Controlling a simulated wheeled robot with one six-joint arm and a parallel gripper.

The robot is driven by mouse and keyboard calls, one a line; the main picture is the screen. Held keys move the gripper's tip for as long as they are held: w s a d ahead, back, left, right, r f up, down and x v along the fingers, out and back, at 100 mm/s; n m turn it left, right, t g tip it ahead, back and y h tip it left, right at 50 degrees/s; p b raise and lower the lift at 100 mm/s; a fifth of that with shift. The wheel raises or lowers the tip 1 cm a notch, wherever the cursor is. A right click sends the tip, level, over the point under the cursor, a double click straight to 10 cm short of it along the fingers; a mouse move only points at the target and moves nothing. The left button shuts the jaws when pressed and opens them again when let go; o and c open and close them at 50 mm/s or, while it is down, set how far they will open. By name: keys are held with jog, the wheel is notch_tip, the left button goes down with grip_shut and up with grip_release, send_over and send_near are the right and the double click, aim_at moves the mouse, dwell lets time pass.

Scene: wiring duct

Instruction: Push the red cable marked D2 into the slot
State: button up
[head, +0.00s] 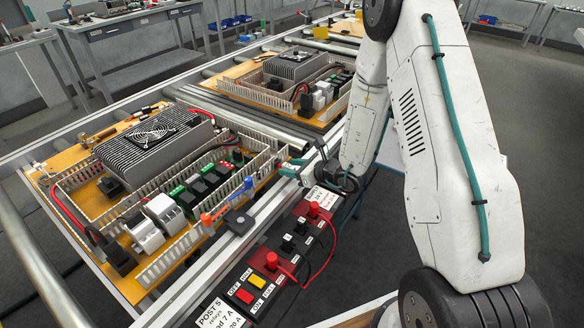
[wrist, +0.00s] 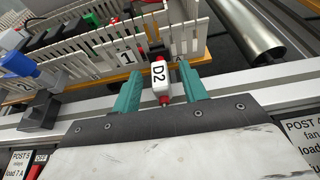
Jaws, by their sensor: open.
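The white tag marked D2 (wrist: 159,74) stands between the teal fingers of my gripper (wrist: 165,70) in the wrist view, with a gap to each finger. Bits of red show at the tag's ends; most of the red cable is hidden. The white slotted duct wall (wrist: 85,70) lies just beyond the fingertips, with a label 1 (wrist: 127,57) left of the tag. I cannot tell whether the cable sits in a slot. In the head view my gripper (head: 291,169) is at the duct's right end, beside the board.
A red and black switch box (head: 290,245) with a looped red lead stands in front. A finned heat sink (head: 150,150) rises behind. Metal rollers lie right.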

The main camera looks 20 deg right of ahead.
jog(key=v, duration=0.7)
jog(key=shift+s+d, duration=0.25)
jog(key=shift+s, duration=0.05)
jog(key=shift+r, duration=0.1)
jog(key=s+a+r+n+g+y, duration=0.2)
jog(key=s+a+r+n+g, duration=0.3)
jog(key=s+r+n+g, duration=0.3)
jog(key=s+a+r+n+g+y, duration=0.1)
jog(key=s+a+r+n+g, duration=0.4)
jog(key=s+n, duration=0.45)
jog(key=s+d+r+n+t+h, duration=0.1)
jog(key=s+d+r+n+h, duration=0.3)
jog(key=s+r, duration=0.3)
jog(key=s+d+r+n+t+h, duration=0.2)
jog(key=s+d+r+n+h, duration=0.2)
jog(key=s+r+n+h, duration=0.3)
jog(key=shift+d+r, duration=0.2)
jog(key=shift+r, duration=0.1)
